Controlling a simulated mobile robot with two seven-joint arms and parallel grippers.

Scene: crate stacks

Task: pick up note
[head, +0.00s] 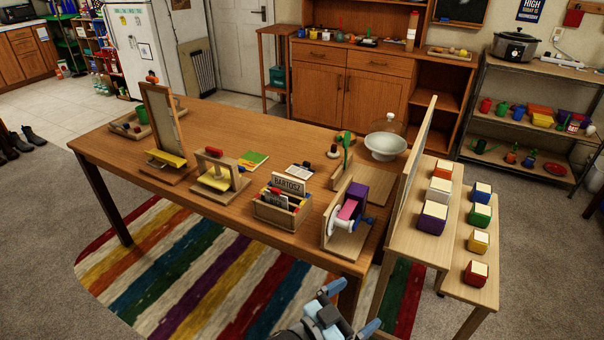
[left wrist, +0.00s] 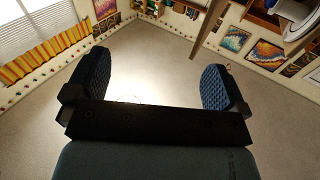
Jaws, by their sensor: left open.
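A small white sheet with dark print (head: 300,170) lies flat on the wooden table, behind the box marked BARTOSZ (head: 283,210); it may be the note, but its print is too small to read. A green and yellow booklet (head: 252,161) lies to its left. My left gripper (head: 352,306) is low at the bottom of the head view, in front of the table's near edge and well apart from the sheet. In the left wrist view its two blue padded fingers (left wrist: 156,78) are wide apart with nothing between them. My right gripper is not in view.
Wooden stands with yellow parts (head: 220,178) and a purple and pink device (head: 350,207) line the table's near side. A glass-domed dish (head: 386,146) stands at the back right. Stepped benches with coloured blocks (head: 432,217) adjoin on the right. The table's back middle is clear.

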